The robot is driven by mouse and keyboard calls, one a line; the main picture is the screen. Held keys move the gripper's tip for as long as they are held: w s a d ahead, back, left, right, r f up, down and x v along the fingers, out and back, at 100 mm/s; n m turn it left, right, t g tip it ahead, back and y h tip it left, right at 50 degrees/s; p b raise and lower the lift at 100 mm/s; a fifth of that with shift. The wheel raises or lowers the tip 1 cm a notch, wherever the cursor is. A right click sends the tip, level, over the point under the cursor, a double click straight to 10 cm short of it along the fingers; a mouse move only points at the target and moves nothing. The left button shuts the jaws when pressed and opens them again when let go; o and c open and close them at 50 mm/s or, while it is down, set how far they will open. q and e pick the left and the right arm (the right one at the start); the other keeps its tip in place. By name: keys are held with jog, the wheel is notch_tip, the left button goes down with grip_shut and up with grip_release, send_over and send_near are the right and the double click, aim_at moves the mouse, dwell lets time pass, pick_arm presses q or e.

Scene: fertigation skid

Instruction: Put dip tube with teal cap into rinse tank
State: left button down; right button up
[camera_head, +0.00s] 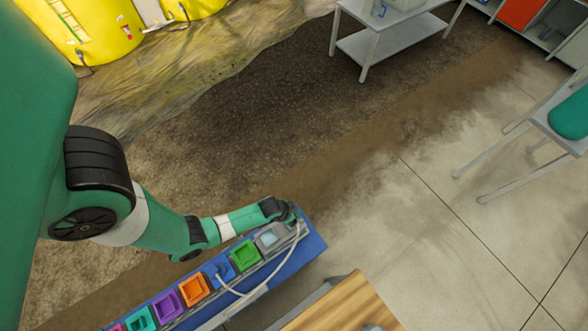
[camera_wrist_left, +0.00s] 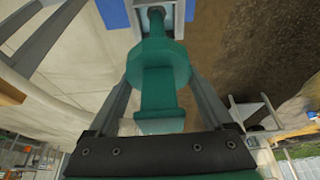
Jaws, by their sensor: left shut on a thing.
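My left gripper (camera_head: 288,212) is shut on the dip tube with teal cap; the cap (camera_wrist_left: 160,78) shows between the fingers in the left wrist view. The tube's dark lower part (camera_wrist_left: 156,17) points at a pale square opening (camera_wrist_left: 172,8). In the head view the gripper is over the grey tank (camera_head: 270,238) at the right end of the row, which looks like the rinse tank. Whether the tube's tip is inside it cannot be told. My right gripper is not in view.
A blue skid (camera_head: 312,247) carries the row, with green (camera_head: 245,255), blue, orange (camera_head: 194,290), purple and teal tanks. A pale hose (camera_head: 262,288) loops along its front. A wooden top (camera_head: 345,306) stands close by at the front. Open floor (camera_head: 430,240) lies to the right.

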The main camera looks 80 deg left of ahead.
pick_arm(q)
jog(key=shift+f+b, duration=3.45)
jog(key=shift+f, duration=0.75)
grip_release()
jog(key=p+v, duration=0.5)
jog(key=v, duration=0.5)
jog(key=shift+r, duration=0.3)
jog(key=shift+s+d+r+p, duration=0.1)
jog(key=shift+s+r+p, duration=0.2)
jog(key=shift+r, duration=0.2)
